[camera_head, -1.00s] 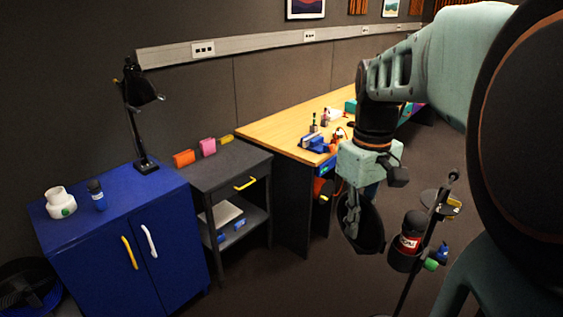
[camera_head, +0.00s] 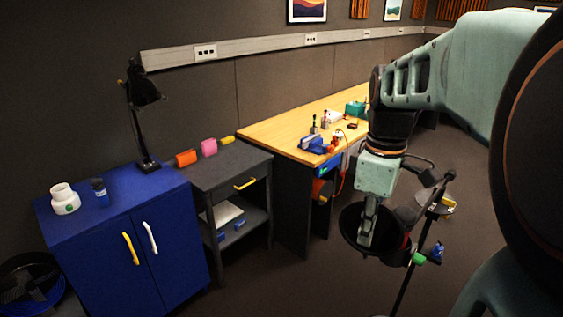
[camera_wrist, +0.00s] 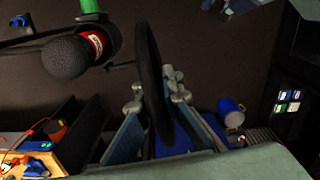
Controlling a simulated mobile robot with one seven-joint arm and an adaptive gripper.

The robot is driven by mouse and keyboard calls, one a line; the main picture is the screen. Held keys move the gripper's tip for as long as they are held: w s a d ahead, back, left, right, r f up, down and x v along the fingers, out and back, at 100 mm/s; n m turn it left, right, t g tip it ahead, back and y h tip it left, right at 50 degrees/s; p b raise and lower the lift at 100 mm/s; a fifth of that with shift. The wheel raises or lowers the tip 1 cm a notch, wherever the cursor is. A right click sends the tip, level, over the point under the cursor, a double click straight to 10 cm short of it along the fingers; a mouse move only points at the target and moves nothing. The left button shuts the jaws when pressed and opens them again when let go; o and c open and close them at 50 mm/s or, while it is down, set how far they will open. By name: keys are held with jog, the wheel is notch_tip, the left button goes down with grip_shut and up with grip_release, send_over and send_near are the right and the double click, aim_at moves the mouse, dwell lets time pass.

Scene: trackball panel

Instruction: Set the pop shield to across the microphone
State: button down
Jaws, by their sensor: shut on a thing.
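The pop shield (camera_head: 352,216) is a dark round disc; in the wrist view it shows nearly edge-on (camera_wrist: 152,75). My gripper (camera_head: 367,228) is shut on the shield's rim; its fingers also show either side of the rim in the wrist view (camera_wrist: 155,97). The microphone (camera_wrist: 72,55) has a dark round grille and a red label. It is left of the shield in the wrist view, with a gap between them. In the head view the microphone (camera_head: 405,214) is mostly hidden behind the shield and gripper.
A slim black stand (camera_head: 422,225) carries the microphone, with green and blue knobs beside it. A wooden desk (camera_head: 285,125) with small items stands behind. A dark cart (camera_head: 225,170) and a blue cabinet (camera_head: 110,215) are at left. The floor between is clear.

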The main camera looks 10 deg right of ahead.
dwell(0.3)
jog(key=c, duration=2.1)
grip_release()
